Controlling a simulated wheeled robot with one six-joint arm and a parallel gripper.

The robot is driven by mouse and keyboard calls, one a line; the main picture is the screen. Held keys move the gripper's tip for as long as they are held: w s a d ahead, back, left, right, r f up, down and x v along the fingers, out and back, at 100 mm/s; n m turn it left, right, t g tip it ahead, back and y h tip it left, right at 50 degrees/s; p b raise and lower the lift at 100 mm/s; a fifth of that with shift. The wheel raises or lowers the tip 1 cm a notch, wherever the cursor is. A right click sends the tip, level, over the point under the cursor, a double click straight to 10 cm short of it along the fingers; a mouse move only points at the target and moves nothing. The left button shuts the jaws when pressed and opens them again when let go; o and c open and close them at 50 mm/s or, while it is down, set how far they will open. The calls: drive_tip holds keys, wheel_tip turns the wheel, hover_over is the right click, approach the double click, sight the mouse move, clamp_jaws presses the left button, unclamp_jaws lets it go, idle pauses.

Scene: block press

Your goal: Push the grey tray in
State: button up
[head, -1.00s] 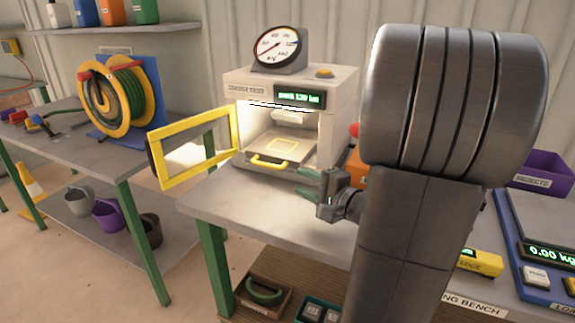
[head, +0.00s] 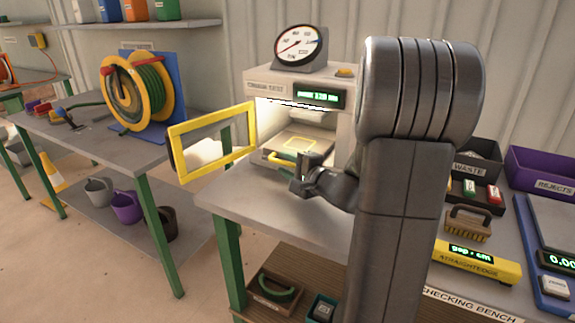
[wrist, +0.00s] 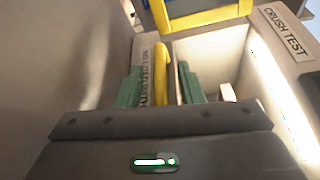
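The grey tray (head: 318,138) lies in the lit chamber of the white crush tester (head: 265,87), with a yellow square outline on its top. Its yellow handle (head: 274,157) faces out at the front; I cannot tell exactly how far the tray sticks out. My gripper (head: 291,166) is at the handle, partly hiding it and the tray front. In the wrist view my gripper (wrist: 160,86) has its green fingers apart, one each side of the yellow handle (wrist: 160,72), with gaps showing. The yellow-framed door (head: 176,152) stands open to the left.
The bench top (head: 245,200) in front of the tester is clear. A yellow straightedge (head: 475,262), a brush (head: 466,224) and a purple rejects bin (head: 540,172) are to the right. A hose reel (head: 130,95) stands on the left table.

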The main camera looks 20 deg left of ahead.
drive_tip(key=shift+c, duration=0.2)
clamp_jaws()
drive_tip(key=shift+w+d+b, duration=0.2)
drive_tip(key=shift+w+b, duration=0.35)
drive_tip(key=shift+w, duration=1.45)
drive_tip(key=shift+o, duration=0.2)
unclamp_jaws()
drive_tip(key=v, duration=1.4)
drive_tip(key=shift+w, duration=0.1)
